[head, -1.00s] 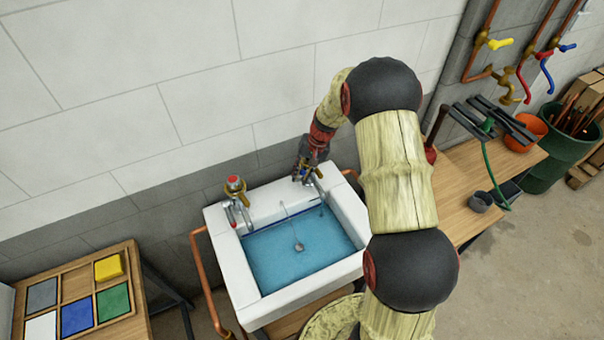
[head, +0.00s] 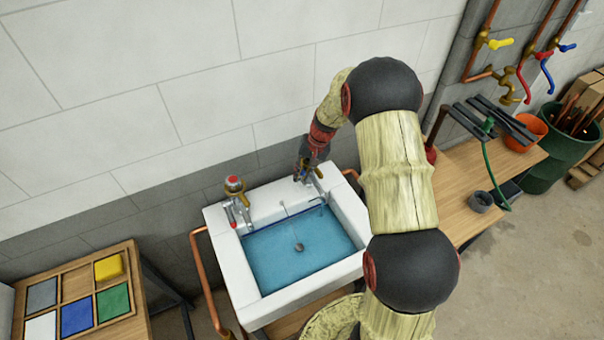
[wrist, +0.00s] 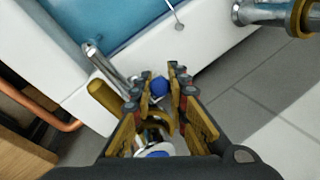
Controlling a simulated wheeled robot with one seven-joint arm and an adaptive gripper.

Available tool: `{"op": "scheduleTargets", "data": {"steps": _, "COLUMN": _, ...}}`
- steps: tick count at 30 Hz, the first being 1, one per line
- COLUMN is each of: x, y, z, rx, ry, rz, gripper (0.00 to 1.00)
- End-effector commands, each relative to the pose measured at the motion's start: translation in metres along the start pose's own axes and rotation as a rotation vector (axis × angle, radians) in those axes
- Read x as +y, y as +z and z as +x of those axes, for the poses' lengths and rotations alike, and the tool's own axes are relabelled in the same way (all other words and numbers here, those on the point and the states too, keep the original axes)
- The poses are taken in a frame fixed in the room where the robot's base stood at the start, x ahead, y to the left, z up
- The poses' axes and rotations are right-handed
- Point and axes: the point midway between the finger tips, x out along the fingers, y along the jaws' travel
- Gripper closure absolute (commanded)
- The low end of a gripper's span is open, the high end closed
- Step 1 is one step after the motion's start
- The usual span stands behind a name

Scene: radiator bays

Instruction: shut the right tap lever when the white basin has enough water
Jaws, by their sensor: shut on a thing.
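The white basin (head: 225,263) stands against the wall with blue water (head: 296,262) in it, its surface below the rim. A drain plug (head: 299,247) shows in the water. The right tap (head: 318,190) is at the back right corner; its chrome spout (wrist: 112,68) shows in the wrist view. My gripper (head: 305,180) is at this tap, partly hiding it. In the wrist view its fingers (wrist: 163,76) are closed around the right tap lever, whose blue end (wrist: 159,86) shows between them. I cannot tell whether water runs from the spout.
The left tap (head: 236,195) has a red top and stands apart from my gripper. A sorting tray (head: 63,287) with coloured squares is at left.

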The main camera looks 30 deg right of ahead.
Motion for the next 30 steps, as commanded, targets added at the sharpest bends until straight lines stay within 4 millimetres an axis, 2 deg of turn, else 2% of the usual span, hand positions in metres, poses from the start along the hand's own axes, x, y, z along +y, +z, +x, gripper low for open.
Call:
{"op": "scheduleTargets", "data": {"steps": 10, "x": 0.006, "y": 0.005, "z": 0.008, "rx": 0.090, "ry": -0.056, "rz": -0.024, "gripper": 1.00}}
{"op": "scheduleTargets", "data": {"steps": 30, "x": 0.011, "y": 0.013, "z": 0.010, "rx": 0.216, "ry": -0.128, "rz": -0.061, "gripper": 1.00}}
